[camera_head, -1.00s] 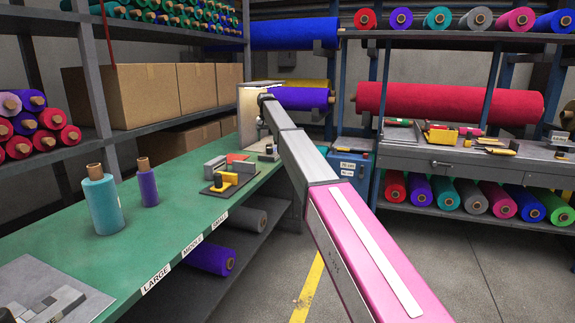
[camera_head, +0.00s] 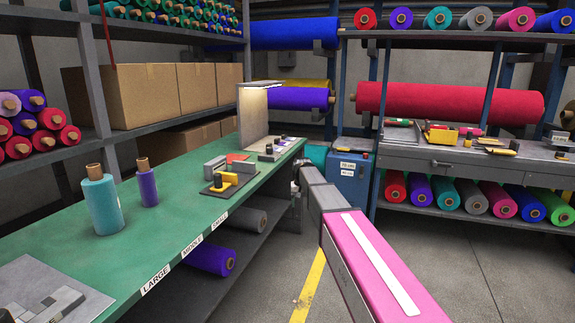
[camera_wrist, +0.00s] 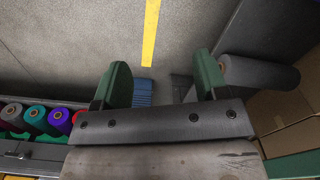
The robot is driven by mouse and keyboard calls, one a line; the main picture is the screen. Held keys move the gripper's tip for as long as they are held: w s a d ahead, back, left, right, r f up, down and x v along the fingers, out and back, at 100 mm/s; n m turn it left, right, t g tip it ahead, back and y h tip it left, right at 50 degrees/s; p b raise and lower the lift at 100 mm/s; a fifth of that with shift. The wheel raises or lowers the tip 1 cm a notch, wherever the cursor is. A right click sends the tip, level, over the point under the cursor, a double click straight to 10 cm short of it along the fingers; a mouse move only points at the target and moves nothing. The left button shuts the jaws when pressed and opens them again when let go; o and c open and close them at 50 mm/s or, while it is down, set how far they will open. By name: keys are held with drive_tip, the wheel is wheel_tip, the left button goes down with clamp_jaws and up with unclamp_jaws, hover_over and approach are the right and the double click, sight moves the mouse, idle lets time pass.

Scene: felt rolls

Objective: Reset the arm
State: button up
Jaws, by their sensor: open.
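My gripper (camera_wrist: 163,82) shows in the wrist view with its two green fingers wide apart and nothing held between them. Past the fingers lie the grey floor and a small part of something blue. In the head view my pink and grey arm reaches from the lower right toward the far end of the green table (camera_head: 165,208). Its far end is low, just right of the table's edge, and the gripper itself cannot be made out there.
A teal roll (camera_head: 103,205) and a purple roll (camera_head: 148,187) stand upright on the table. A blue cabinet (camera_head: 349,182) stands beyond the arm. A grey roll (camera_wrist: 262,73) lies near the right finger in the wrist view. Open floor (camera_head: 470,260) lies right of the arm.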

drive_tip(key=s+d+f, duration=0.4)
drive_tip(key=s+f, duration=0.1)
drive_tip(key=s, duration=0.6)
drive_tip(key=s+d+f, duration=0.4)
drive_tip(key=s, duration=0.7)
drive_tip(key=s+d+f, duration=0.4)
drive_tip(key=s+f, duration=0.1)
drive_tip(key=s, duration=0.6)
drive_tip(key=shift+d+f, duration=0.3)
drive_tip(key=shift+d, duration=0.05)
